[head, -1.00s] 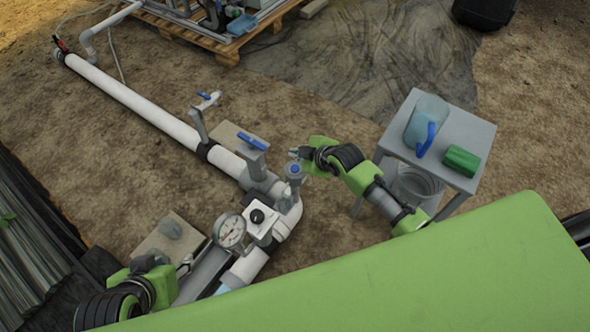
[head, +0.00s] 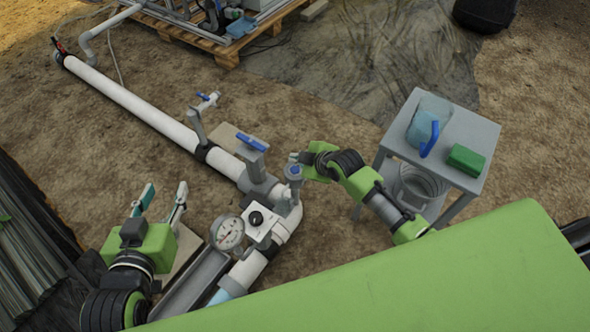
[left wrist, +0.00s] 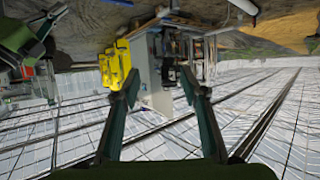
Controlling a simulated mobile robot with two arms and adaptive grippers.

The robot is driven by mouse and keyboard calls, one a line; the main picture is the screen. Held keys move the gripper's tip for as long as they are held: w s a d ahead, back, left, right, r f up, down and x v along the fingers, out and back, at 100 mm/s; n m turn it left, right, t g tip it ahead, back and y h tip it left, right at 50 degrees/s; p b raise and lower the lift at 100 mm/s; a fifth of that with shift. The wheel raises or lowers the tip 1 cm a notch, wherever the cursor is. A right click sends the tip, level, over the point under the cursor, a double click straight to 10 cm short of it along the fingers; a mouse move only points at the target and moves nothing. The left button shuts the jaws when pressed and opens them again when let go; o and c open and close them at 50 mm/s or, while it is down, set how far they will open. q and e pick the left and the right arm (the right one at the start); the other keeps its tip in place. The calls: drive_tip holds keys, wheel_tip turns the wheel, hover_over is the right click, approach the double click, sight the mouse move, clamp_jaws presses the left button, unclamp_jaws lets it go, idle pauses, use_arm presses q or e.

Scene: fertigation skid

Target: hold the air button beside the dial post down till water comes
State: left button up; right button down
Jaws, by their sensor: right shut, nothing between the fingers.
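The dial gauge (head: 227,232) has a round white face and stands on the pipe at the lower middle of the head view. Beside it is a white box with a black knob (head: 256,217). Up and right of that, a short grey post with a round blue-marked top (head: 294,170) rises from the pipe bend. My right gripper (head: 294,157) is shut at this top; whether it touches or presses it I cannot tell. My left gripper (head: 166,190) is open and empty, left of the gauge. Its spread fingers also show in the left wrist view (left wrist: 159,78). I see no water flowing.
A blue-handled valve (head: 251,142) and a small tap (head: 206,100) stand along the white pipe (head: 130,100). A grey side table (head: 472,134) at right holds a clear jug (head: 424,130) and a green block (head: 466,159). Bare soil lies between.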

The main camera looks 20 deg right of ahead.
sight(296, 171)
wheel_tip(296, 171, down, 2)
drive_tip(key=shift+f+b, duration=0.25)
drive_tip(key=shift+b, duration=0.4)
use_arm(q)
wheel_tip(296, 171, up, 8)
drive_tip(key=w+d+t+h, duration=0.1)
drive_tip(key=w+t, duration=0.1)
drive_tip(key=t, duration=0.2)
drive_tip(key=shift+w+d, duration=0.25)
drive_tip(key=shift+d, duration=0.1)
use_arm(e)
drive_tip(key=shift+f, duration=0.15)
use_arm(q)
drive_tip(key=shift+r, duration=0.1)
use_arm(e)
drive_tip(key=shift+f, duration=0.15)
use_arm(q)
drive_tip(key=shift+r, duration=0.1)
use_arm(e)
drive_tip(key=shift+f, duration=0.25)
